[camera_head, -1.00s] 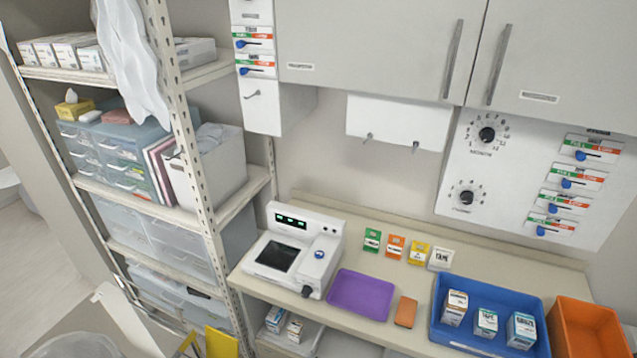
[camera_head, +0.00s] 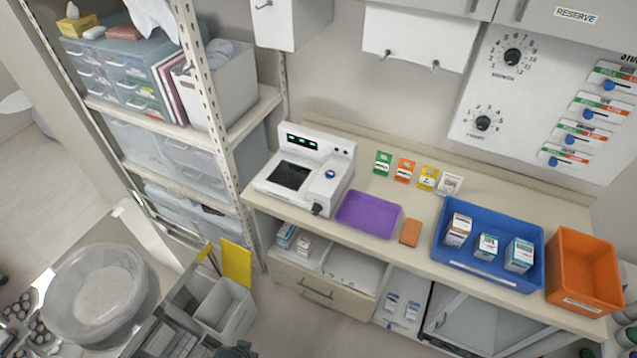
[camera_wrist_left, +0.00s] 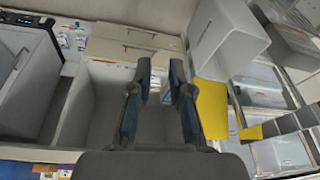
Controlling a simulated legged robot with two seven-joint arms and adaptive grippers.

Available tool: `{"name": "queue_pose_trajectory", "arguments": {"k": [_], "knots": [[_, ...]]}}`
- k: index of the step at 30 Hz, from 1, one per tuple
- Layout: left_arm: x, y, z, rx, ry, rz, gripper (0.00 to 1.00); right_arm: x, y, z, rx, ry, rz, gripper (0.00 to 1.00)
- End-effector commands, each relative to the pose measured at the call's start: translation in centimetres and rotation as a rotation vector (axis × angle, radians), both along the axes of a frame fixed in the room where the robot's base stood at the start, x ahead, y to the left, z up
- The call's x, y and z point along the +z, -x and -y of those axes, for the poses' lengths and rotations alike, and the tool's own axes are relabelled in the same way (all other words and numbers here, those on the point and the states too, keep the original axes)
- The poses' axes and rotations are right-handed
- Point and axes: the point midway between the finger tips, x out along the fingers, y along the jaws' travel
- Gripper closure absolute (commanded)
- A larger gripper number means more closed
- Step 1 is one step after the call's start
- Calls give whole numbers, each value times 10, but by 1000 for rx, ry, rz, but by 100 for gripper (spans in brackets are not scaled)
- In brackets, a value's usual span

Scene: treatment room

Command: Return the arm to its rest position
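My left gripper (camera_wrist_left: 160,66) shows in the left wrist view, with its two dark fingers apart and nothing between them. Behind the fingers are an open grey compartment and beige drawer fronts (camera_wrist_left: 135,42); the fingers touch neither as far as I can see. In the head view only dark bits that may be my own arm parts show at the bottom edge and the lower right edge. No gripper can be made out clearly there. My right gripper is not seen.
The counter holds a white device (camera_head: 305,172), a purple tray (camera_head: 369,215), a blue tray (camera_head: 490,268) with small boxes, and an orange bin (camera_head: 585,272). A shelf rack (camera_head: 205,95) stands left. A round basin (camera_head: 95,285) and a grey bin (camera_head: 224,310) are lower left.

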Motion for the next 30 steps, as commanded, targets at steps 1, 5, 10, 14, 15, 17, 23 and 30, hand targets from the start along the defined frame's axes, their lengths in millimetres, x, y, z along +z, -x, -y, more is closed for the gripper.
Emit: {"name": "queue_pose_trajectory", "arguments": {"k": [1, 5, 10, 14, 15, 17, 23, 30], "knots": [[-12, -2, 0, -1, 0, -7, 80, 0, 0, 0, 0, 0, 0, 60], [-48, -4, 1, -4, -2, -24, 80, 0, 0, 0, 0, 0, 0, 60], [-106, -2, 2, -9, -4, -48, 80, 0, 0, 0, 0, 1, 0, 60], [-167, 9, 1, -13, -6, -74, 80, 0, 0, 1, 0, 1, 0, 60], [-190, 17, 0, -15, -7, -86, 80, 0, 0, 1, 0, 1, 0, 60], [-226, 32, -2, -18, -9, -104, 80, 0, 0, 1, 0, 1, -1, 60], [-325, 105, -13, -31, -16, -157, 80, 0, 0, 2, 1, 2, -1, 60], [-375, 185, -28, -41, -22, -194, 80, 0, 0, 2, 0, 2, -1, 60]]}}
